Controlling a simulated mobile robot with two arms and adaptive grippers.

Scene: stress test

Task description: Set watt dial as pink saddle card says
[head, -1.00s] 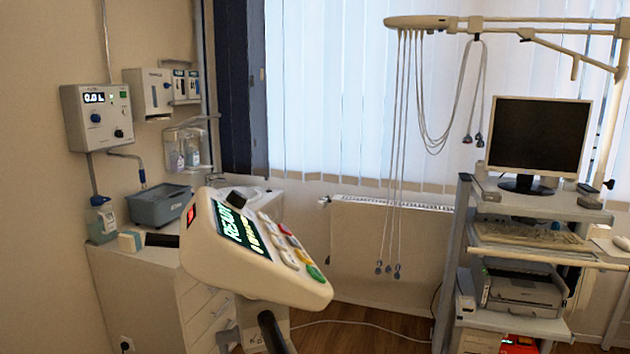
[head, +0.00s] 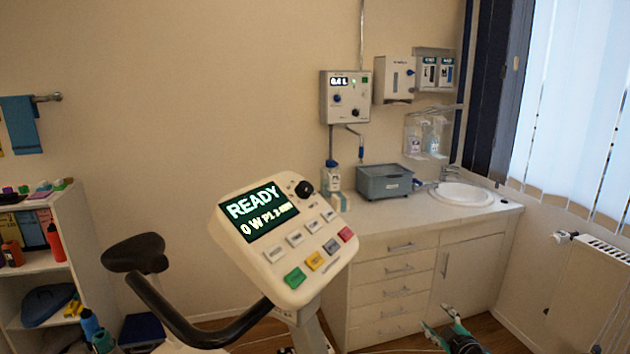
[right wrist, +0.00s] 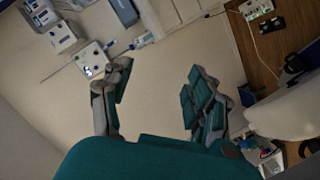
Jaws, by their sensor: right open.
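The bike console (head: 285,235) is cream, and its screen (head: 258,212) reads READY, 0 W and P1. A black dial (head: 304,190) sits at its upper right corner, with several coloured keys below. The black saddle (head: 137,253) is left of the console; I make out no pink card on it. My right gripper (head: 440,322) is at the bottom edge, right of and below the console, apart from the dial. Its fingers are spread and empty in the right wrist view (right wrist: 160,82). I cannot make out my left gripper.
A black handlebar (head: 195,330) curves in front of the console. Behind stand a drawer cabinet (head: 400,268) with a sink (head: 461,196) and a wall unit (head: 345,97). A shelf (head: 40,262) with bottles is at left. The floor at lower right is partly clear.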

